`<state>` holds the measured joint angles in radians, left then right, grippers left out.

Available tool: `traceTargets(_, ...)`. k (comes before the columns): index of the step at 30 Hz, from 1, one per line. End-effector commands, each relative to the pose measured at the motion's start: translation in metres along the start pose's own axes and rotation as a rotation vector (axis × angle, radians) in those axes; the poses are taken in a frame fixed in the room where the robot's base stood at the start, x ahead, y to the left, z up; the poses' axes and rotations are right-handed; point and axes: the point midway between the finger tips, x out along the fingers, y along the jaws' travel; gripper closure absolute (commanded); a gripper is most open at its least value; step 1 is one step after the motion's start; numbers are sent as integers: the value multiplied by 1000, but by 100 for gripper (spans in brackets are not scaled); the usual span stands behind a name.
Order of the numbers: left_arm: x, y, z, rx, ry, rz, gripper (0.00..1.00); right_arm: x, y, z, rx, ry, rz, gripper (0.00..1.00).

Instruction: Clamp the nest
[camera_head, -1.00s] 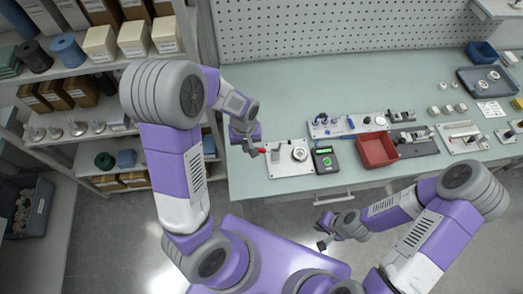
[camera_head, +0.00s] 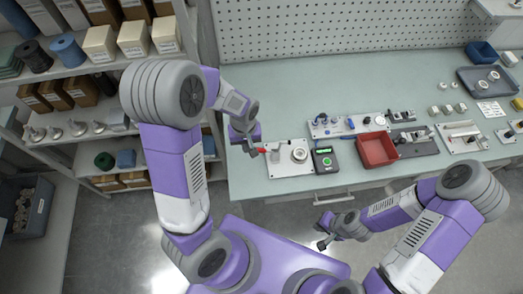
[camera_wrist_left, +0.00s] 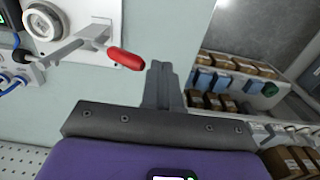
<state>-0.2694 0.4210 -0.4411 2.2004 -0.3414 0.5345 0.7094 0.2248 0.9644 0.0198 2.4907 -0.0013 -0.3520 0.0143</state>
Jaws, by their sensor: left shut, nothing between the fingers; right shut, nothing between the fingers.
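The clamp's red handle (camera_head: 262,151) sits at the left end of a white base plate (camera_head: 290,168) near the table's front left corner. The round nest (camera_head: 300,154) is on that plate, right of the handle. In the left wrist view the red handle (camera_wrist_left: 126,58) ends a grey metal lever (camera_wrist_left: 75,45) beside the nest (camera_wrist_left: 43,22). My left gripper (camera_head: 252,152) is shut and empty, its fingers (camera_wrist_left: 160,72) close beside the handle's tip; I cannot tell whether they touch. My right gripper (camera_head: 322,245) is shut and empty, in front of the table.
A device with a green screen (camera_head: 325,158) stands right of the plate, then a red bin (camera_head: 377,150). A fixture strip (camera_head: 345,124) lies behind them. Shelves (camera_head: 85,70) with boxes and spools stand at the left. The table's back left is clear.

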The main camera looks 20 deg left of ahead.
Motion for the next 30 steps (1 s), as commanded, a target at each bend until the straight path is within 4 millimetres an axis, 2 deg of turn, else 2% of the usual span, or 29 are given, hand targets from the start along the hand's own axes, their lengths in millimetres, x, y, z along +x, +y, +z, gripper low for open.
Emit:
traceTargets(5,3,0,0,0,0,0,100,2,1,0,0,0,0,100)
traceTargets(21,34,0,0,0,-1,-1,100,26,10,-1,0,0,0,100)
traceTargets(30,34,0,0,0,0,0,100,26,10,-1,0,0,0,100)
